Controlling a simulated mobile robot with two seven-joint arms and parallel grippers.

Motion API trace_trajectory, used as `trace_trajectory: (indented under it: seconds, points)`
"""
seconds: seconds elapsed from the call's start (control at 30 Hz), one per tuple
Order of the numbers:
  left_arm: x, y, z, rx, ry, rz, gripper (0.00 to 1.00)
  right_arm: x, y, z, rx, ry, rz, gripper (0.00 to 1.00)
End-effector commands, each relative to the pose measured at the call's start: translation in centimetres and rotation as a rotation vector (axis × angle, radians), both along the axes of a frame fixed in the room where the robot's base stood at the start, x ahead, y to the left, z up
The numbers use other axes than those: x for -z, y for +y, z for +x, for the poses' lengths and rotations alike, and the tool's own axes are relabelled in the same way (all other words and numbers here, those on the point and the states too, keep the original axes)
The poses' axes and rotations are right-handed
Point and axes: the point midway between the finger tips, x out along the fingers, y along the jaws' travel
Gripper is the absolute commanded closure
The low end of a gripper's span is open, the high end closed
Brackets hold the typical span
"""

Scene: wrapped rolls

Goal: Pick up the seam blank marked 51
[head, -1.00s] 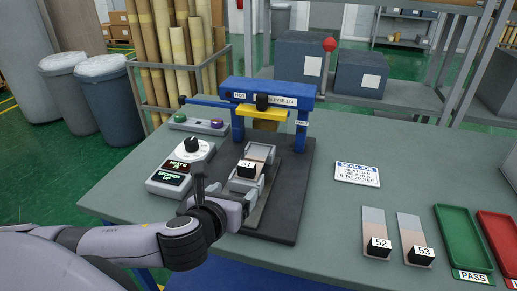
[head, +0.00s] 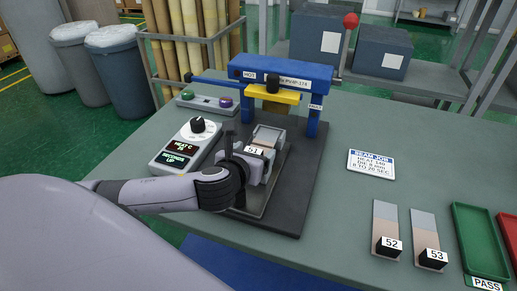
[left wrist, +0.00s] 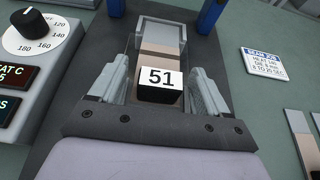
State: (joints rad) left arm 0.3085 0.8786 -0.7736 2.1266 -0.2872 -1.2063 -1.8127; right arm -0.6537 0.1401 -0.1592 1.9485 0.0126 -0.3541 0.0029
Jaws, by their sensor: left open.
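The seam blank marked 51 (left wrist: 161,80) lies on the base plate of the blue press, its black block and white label facing me. It also shows in the head view (head: 265,139), partly behind my gripper. My left gripper (left wrist: 160,88) is open, with one finger on each side of the block in the left wrist view. Gaps show between the fingers and the block. In the head view my left gripper (head: 250,165) is low over the front of the plate. My right gripper is not in view.
The blue press (head: 275,80) with a yellow bar stands just behind. A heat controller (head: 188,145) is close on the left. Blanks 52 (head: 385,235) and 53 (head: 428,240), a sign (head: 371,163) and a green tray (head: 482,245) are on the right.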

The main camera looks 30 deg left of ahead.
Motion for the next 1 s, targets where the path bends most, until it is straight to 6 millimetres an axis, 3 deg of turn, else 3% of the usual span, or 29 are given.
trace_trajectory:
  seconds: [0.37, 0.53, 1.0]
  points:
    - [0.39, 0.21, 0.98, 0.001, 0.000, 0.000, 0.23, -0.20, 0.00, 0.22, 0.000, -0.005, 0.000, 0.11]
    - [0.40, 0.21, 0.97, 0.001, 0.000, -0.001, 0.70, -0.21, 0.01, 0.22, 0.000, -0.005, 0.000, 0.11]
    - [0.23, 0.45, 1.11, 0.000, -0.001, 0.000, 0.70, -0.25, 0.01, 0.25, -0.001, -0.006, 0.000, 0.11]
